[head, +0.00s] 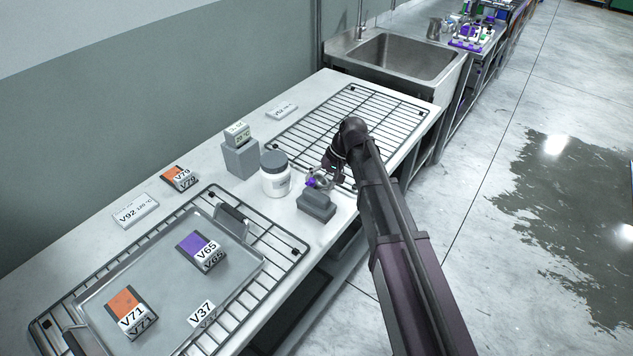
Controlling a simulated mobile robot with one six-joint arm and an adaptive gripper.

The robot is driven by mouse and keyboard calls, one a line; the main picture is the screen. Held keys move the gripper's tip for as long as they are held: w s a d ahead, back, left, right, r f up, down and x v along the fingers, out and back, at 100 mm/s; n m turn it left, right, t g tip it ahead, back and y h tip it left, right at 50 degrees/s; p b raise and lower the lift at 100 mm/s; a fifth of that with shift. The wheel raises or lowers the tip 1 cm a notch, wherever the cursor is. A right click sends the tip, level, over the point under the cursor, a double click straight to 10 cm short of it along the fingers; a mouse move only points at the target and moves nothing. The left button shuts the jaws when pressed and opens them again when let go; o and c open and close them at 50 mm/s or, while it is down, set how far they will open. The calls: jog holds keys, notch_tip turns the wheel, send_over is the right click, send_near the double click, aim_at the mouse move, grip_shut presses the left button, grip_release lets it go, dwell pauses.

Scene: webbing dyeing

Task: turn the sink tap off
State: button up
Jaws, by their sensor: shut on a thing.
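The sink (408,55) is a steel basin at the top of the head view, beyond the far end of the white bench. Its tap (360,20) is a thin upright metal fitting at the basin's back left. Its handle and any running water are too small to make out. My gripper (326,174) is far from the tap, low over the near bench, beside a white jar. It is shut on a small purple-and-clear item (314,183), partly hidden by the fingers. I cannot tell whether this item touches the bench.
A grey block (316,207) and the white jar (276,175) stand close to my gripper. An empty wire rack (385,105) lies between it and the sink. A tray (150,256) with labelled blocks sits at left. A dark wet patch (560,215) covers floor at right.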

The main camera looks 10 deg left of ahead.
aim_at(320, 181)
jog(key=shift+f, duration=0.25)
jog(key=o, duration=0.8)
jog(key=shift+r, duration=0.1)
jog(key=shift+r, duration=0.1)
jog(key=p+v, duration=0.3)
jog(key=v, duration=0.1)
jog(key=shift+r+p, duration=0.2)
jog(key=shift+p, duration=0.2)
jog(key=p+v, duration=0.6)
jog(key=v, duration=0.1)
jog(key=shift+w+d+r+p, duration=0.1)
jog(key=shift+d+r+p, duration=0.15)
jog(key=shift+p, duration=0.15)
